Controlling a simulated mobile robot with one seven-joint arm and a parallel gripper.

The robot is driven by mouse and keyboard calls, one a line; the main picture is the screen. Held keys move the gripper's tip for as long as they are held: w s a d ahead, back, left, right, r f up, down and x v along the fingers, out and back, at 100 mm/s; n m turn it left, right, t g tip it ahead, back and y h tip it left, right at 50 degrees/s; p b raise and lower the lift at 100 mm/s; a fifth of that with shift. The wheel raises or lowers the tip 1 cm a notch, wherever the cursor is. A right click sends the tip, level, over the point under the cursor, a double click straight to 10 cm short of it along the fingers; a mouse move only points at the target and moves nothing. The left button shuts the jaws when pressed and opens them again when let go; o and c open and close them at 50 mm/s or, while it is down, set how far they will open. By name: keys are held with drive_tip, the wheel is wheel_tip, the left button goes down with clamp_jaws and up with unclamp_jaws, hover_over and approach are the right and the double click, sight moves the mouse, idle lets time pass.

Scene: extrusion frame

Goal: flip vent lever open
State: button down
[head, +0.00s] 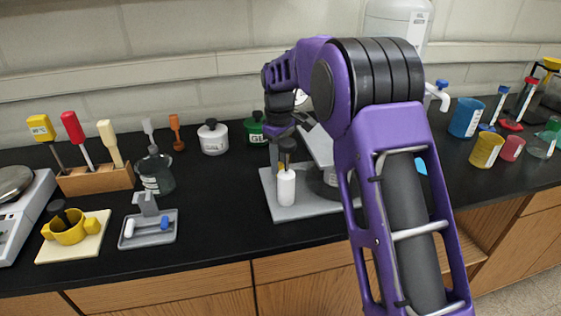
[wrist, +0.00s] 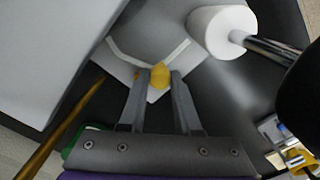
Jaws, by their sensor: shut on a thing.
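The vent lever (wrist: 159,75) is a small yellow piece in the wrist view, at a pale angled edge of a grey device. My gripper (wrist: 159,76) has one grey finger on each side of it and is shut on it. In the head view my arm reaches down to the grey device with a flat base plate (head: 306,211). My fingertips are hard to make out there, and my arm hides much of the device. Which way the lever points is not clear.
A white cylinder (head: 286,187) with a dark top stands close beside my gripper; its white part (wrist: 222,32) and metal rod show in the wrist view. A brass-coloured rod (wrist: 62,130) lies left. A white jar (head: 212,139) and a green jar (head: 256,130) stand behind.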

drive_tip(key=m, duration=0.1)
drive_tip(key=a+m, duration=0.1)
drive_tip(key=m, duration=0.1)
drive_tip(key=shift+m, duration=0.3)
drive_tip(key=m, duration=0.1)
drive_tip(key=a+m, duration=0.1)
drive_tip(key=m, duration=0.1)
drive_tip(key=shift+w+a, duration=0.1)
drive_tip(key=shift+w, duration=0.05)
drive_tip(key=m, duration=0.2)
drive_tip(key=a+m, duration=0.1)
drive_tip(key=m, duration=0.1)
drive_tip(key=shift+w, duration=0.3)
drive_tip(key=shift+w+a+m, duration=0.15)
drive_tip(key=shift+w+m, duration=0.15)
drive_tip(key=shift+m, duration=0.75)
drive_tip(key=shift+w+a+m, duration=0.15)
drive_tip(key=shift+w+m, duration=0.1)
drive_tip(key=shift+m, duration=0.8)
drive_tip(key=c, duration=0.6)
unclamp_jaws()
